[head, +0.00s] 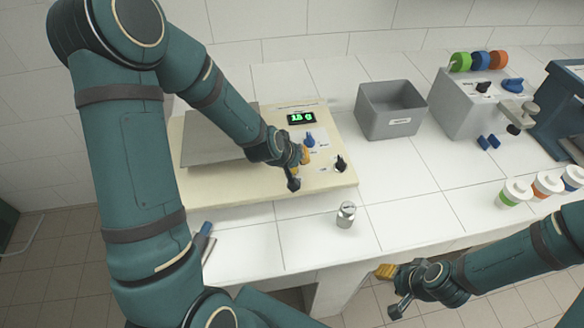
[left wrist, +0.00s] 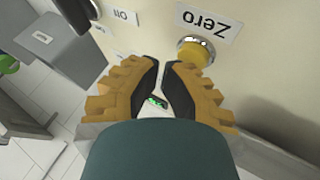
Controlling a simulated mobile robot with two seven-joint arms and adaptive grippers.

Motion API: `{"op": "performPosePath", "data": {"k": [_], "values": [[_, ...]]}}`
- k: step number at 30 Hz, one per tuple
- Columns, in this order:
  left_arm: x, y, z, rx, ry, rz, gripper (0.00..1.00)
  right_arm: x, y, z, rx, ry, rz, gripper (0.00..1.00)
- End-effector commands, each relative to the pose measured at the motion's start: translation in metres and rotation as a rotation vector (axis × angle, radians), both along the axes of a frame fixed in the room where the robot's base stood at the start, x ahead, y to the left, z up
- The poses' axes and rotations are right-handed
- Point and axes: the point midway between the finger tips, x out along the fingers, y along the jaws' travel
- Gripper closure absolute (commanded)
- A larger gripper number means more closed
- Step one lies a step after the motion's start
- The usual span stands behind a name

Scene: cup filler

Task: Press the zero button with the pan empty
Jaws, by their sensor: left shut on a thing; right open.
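The cream scale (head: 250,188) stands on the white counter with a grey pan (head: 205,148). The part of the pan not hidden by my left arm is bare. The green display (head: 301,117) is lit and seems to read about 1.8 g. My left gripper (head: 303,156) is over the scale's front panel, fingers shut; what lies between them is hidden. In the left wrist view the yellow zero button (left wrist: 194,52), in a metal ring under a "Zero" label (left wrist: 210,20), is close beside the fingertips (left wrist: 165,66). Contact cannot be told. My right gripper (head: 385,272) is open, before the counter.
A blue knob (head: 309,140) and a black knob (head: 340,163) are on the scale's panel. A metal weight (head: 346,215) stands before the scale. A grey bin (head: 390,112), a grey machine (head: 465,108) and several lidded cups (head: 513,193) are to the right.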

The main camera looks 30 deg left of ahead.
Motion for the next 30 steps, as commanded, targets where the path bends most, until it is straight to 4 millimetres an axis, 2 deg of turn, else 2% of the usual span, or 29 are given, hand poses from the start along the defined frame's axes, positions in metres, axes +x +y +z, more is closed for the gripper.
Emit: {"op": "performPosePath", "data": {"k": [30], "values": [[-0.0003,-0.0002,-0.0047,0.0,0.001,0.0,1.0,0.0,0.0,-0.0055,0.0,0.0,0.0,0.53]]}}
